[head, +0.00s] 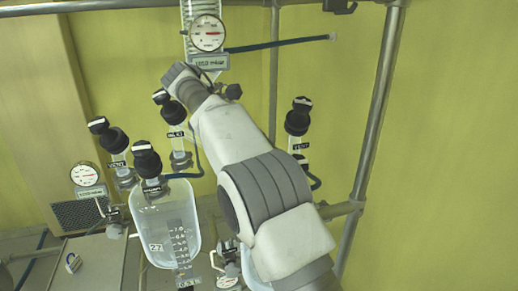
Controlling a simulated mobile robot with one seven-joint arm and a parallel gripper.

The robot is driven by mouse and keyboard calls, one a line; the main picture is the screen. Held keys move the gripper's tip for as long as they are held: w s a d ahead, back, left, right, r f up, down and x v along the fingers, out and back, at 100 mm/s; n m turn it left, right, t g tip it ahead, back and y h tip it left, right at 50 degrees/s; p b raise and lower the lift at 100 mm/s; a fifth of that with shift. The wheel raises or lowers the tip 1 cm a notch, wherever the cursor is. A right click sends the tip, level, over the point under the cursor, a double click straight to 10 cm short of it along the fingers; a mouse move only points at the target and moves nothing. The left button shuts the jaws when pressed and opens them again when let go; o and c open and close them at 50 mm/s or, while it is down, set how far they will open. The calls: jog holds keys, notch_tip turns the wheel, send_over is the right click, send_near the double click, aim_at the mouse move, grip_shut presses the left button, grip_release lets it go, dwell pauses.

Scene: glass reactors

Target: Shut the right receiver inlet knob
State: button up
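The right receiver is almost wholly hidden behind my arm. Its vent knob (298,120) is black with a white-marked top and stands right of my arm above a VENT label. No right inlet knob can be made out; my arm covers that area. The left receiver (167,222) is a clear graduated glass vessel. It has a black INLET knob (173,112), a black VENT knob (114,140) and a third black knob (147,162) in front. My arm slants from the lower right to the upper left, ending in a grey wrist; no gripper fingers show.
A round gauge (207,33) and a digital mbar display (209,63) sit on the column at top. A black knob-like part (233,91) is close beside my wrist. Another gauge (85,174) is at left. A metal post (378,110) stands at right, before a bare yellow-green wall.

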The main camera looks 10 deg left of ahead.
jog(key=shift+f, duration=0.1)
jog(key=o, duration=1.4)
jog(key=shift+r, duration=0.2)
